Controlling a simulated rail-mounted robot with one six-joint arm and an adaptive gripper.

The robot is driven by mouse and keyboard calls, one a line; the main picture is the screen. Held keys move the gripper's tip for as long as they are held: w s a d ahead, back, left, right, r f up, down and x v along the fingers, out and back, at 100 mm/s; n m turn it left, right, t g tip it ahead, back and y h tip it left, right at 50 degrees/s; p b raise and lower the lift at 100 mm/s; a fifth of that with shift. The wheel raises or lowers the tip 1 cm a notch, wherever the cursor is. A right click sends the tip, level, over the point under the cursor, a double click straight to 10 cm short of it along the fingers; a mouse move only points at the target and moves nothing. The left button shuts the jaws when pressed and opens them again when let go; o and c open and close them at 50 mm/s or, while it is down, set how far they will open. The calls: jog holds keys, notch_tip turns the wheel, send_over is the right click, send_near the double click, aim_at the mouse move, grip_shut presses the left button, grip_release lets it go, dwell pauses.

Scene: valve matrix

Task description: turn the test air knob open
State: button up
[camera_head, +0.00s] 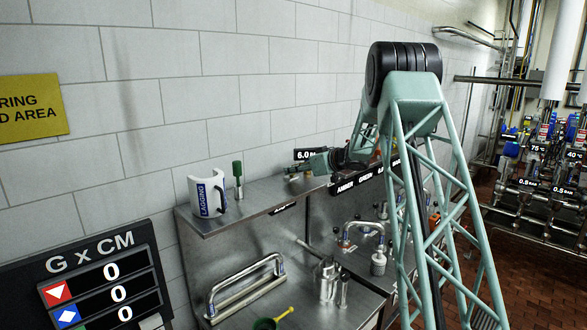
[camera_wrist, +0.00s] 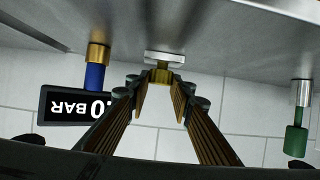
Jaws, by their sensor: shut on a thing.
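In the wrist view, which looks upside down, the two fingers of my gripper (camera_wrist: 161,86) close in on a small brass fitting, which I take to be the test air knob (camera_wrist: 161,74). The fingertips sit at its sides and hide part of it. A pale flat piece (camera_wrist: 164,57) joins it to the metal shelf. I cannot tell how far the knob is turned. In the head view my gripper (camera_head: 300,174) is at the back of the shelf, near the wall, and the knob is too small to make out clearly.
A black pressure display (camera_wrist: 70,106) hangs beside a brass and blue fitting (camera_wrist: 96,72) close to my left finger. A green-handled piece (camera_wrist: 296,138) is at right. In the head view, a white lagging roll (camera_head: 207,194) stands on the shelf (camera_head: 240,222), left of a green-handled piece (camera_head: 238,172).

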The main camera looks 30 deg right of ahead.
jog(key=shift+w+d+r+n+g+y, duration=0.15)
jog(key=shift+n+g+y, duration=0.1)
jog(key=shift+n+y, duration=0.3)
jog(key=shift+w+d+r+n+g+y, duration=0.15)
jog(key=shift+n+g+y, duration=0.1)
jog(key=shift+n+y, duration=0.3)
jog(key=shift+n+g+y, duration=0.7)
jog(key=shift+n+y, duration=0.2)
jog(key=shift+y, duration=0.1)
jog(key=shift+w+d+n+g+y, duration=0.1)
jog(key=shift+w+n+g+y, duration=0.05)
jog(key=shift+n+g+y, duration=1.65)
jog(key=shift+f+n+g, duration=0.2)
jog(key=shift+n+g, duration=0.2)
jog(key=shift+n, duration=0.1)
jog(key=o, duration=0.8)
jog(key=shift+s+d, duration=0.15)
jog(key=shift+s, duration=0.05)
jog(key=shift+o, duration=0.4)
jog(key=shift+f, duration=0.1)
